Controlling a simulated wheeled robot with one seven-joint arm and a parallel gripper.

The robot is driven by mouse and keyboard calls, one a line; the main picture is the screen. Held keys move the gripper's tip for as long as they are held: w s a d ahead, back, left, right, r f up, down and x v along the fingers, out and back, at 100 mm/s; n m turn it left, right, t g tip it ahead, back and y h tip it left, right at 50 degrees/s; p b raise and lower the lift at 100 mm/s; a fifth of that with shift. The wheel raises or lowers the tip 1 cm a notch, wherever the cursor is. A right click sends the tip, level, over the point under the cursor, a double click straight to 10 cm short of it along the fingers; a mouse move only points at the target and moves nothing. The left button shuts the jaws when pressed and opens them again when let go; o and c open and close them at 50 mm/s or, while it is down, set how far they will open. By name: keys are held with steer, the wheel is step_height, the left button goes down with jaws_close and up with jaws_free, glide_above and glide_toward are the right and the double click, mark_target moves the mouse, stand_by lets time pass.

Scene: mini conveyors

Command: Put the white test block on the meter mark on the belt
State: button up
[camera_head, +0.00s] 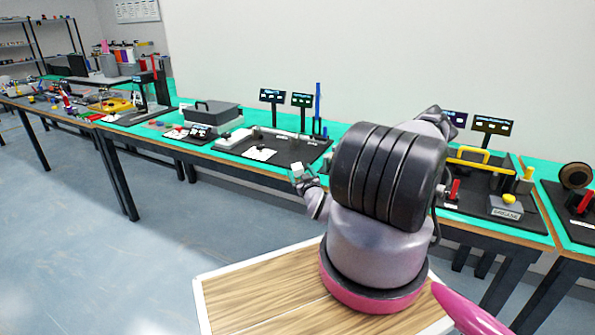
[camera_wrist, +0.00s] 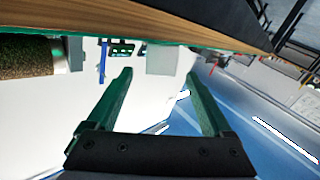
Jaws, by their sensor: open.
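A pale block (camera_wrist: 160,60), which looks like the white test block, shows in the wrist view near the table edge. It lies between and beyond the two green fingertips of my gripper (camera_wrist: 158,77); I see no contact with either finger. The fingers are apart, with nothing gripped. In the head view a small white block (camera_head: 297,168) shows at the table's front edge, beside my gripper (camera_head: 304,178), which is mostly hidden behind my arm. I cannot make out the belt or its meter mark; my arm covers part of the table.
A black board (camera_head: 285,148) with a white sheet (camera_head: 260,154) lies left of my arm. Small displays (camera_head: 272,96) and a blue post (camera_head: 317,100) stand behind it. A yellow-handled device (camera_head: 482,158) is right. A brown roller (camera_wrist: 25,58) shows in the wrist view.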

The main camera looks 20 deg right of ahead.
mark_target(296, 164)
steer(key=w, duration=0.5)
steer(key=w+d, duration=0.1)
steer(key=w, duration=0.1)
steer(key=shift+w+d+f, duration=0.1)
steer(key=shift+w, duration=0.15)
jaws_close()
step_height(296, 164, up, 10)
steer(key=s+a+r+n+y, duration=0.1)
steer(key=s+a+y, duration=0.1)
steer(key=s+a, duration=1.3)
steer(key=shift+s+r+n+y, duration=0.15)
steer(key=shift+s+n+y, duration=0.25)
steer(key=shift+s, duration=0.05)
